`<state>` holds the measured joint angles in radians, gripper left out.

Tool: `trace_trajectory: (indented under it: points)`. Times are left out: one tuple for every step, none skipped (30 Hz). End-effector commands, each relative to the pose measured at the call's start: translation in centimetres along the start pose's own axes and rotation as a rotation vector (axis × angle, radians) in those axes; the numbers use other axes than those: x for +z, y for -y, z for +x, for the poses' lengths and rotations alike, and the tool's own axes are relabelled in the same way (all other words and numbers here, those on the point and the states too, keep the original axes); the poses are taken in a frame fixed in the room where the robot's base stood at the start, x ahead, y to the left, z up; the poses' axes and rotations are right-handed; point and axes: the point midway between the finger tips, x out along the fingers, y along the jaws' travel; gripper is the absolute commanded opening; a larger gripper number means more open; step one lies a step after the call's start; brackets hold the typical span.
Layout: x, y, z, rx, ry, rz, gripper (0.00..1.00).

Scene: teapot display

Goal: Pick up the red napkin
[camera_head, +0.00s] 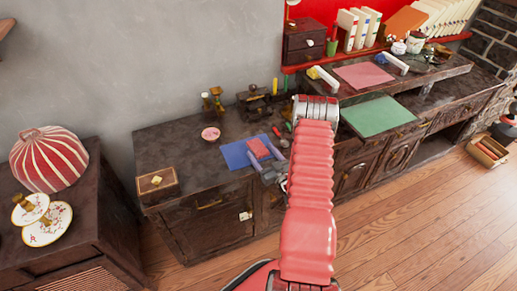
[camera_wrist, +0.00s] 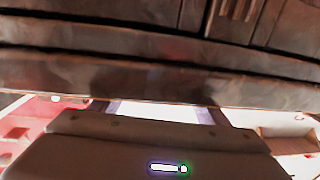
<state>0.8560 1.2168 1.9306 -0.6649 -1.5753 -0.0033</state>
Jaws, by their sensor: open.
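The red napkin (camera_head: 257,146) is a small flat red piece lying on a blue mat (camera_head: 234,155) on the dark wooden cabinet top, in the head view. My gripper (camera_head: 262,153) is at the front edge of that cabinet, with two pale purple fingers spread apart, pointing toward the napkin. The fingers appear close to the napkin's near side, but I cannot tell their height or whether they touch. The jaws look empty. In the wrist view, the finger bases flank a bright gap and the dark cabinet fills the top; I cannot make out the napkin there.
A pink bowl (camera_head: 211,134), a wooden box (camera_head: 157,182) and dark wooden items (camera_head: 255,100) stand on the cabinet. A green mat (camera_head: 378,116) and pink mat (camera_head: 363,75) lie to the right. A striped red pot (camera_head: 48,158) is at left.

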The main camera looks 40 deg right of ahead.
Motion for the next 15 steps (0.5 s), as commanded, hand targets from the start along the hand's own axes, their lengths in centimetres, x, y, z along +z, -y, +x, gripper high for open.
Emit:
trace_trajectory:
  points:
    - [0.0,0.0,-0.01,0.0,0.0,0.0,0.69]
    - [0.0,0.0,-0.01,0.0,0.0,0.0,0.69]
    - [-0.01,0.0,-0.01,0.0,0.0,0.0,0.69]
    - [-0.01,0.0,-0.01,0.0,0.0,0.0,0.69]
    - [-0.01,0.0,-0.02,0.0,0.0,0.0,0.69]
    - [-0.01,0.0,-0.02,0.0,0.0,0.0,0.69]
    - [-0.01,0.0,-0.02,0.0,0.0,0.0,0.69]
    - [-0.01,0.0,-0.02,0.0,0.0,0.0,0.69]
    - [-0.01,-0.01,-0.02,0.0,0.0,0.0,0.67]
    - [-0.01,0.0,-0.02,0.0,0.0,0.0,0.65]
    - [-0.01,0.0,-0.02,0.0,0.0,0.0,0.62]
    - [-0.01,-0.01,-0.02,0.0,0.0,0.0,0.6]
    - [-0.01,-0.01,-0.02,0.0,0.0,0.0,0.57]
    - [-0.01,-0.01,-0.02,0.0,0.0,0.0,0.55]
    - [-0.01,-0.01,-0.02,0.0,0.0,0.0,0.53]
